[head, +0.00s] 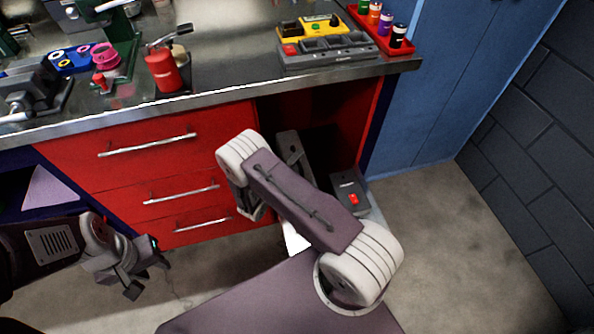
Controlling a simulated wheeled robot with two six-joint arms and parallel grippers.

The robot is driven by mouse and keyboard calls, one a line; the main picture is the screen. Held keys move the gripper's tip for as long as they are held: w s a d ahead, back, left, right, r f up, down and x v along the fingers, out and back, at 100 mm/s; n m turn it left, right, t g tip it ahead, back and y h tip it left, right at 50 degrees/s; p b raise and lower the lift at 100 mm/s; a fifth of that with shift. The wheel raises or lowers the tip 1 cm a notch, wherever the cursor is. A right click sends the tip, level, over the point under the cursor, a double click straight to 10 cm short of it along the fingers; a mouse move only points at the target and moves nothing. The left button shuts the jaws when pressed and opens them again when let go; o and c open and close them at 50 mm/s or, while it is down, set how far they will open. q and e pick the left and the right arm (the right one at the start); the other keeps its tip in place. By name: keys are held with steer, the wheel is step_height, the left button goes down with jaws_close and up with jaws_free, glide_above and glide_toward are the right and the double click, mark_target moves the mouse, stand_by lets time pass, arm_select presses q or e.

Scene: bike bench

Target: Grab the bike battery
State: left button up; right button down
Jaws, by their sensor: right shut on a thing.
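A dark grey box with a red switch (349,192), which looks like the bike battery, is low at the right side of the open bench compartment. My right arm reaches into that compartment. My left gripper (148,272) is open and empty, in front of the drawers at the lower left.
Red drawers (150,165) with metal handles are left of the compartment. The benchtop above holds a yellow-and-grey charger-like unit (325,45), a red tray of small bottles (385,30) and a red oil can (163,70). A blue cabinet stands right. The floor at right is clear.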

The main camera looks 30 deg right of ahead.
stand_by(0.3)
steer(key=shift+w+r, duration=0.1)
steer(key=shift+r, duration=0.25)
step_height(320, 180, up, 10)
steer(key=p, duration=0.3)
steer(key=shift+f+p, duration=0.25)
steer(key=shift+p, duration=0.15)
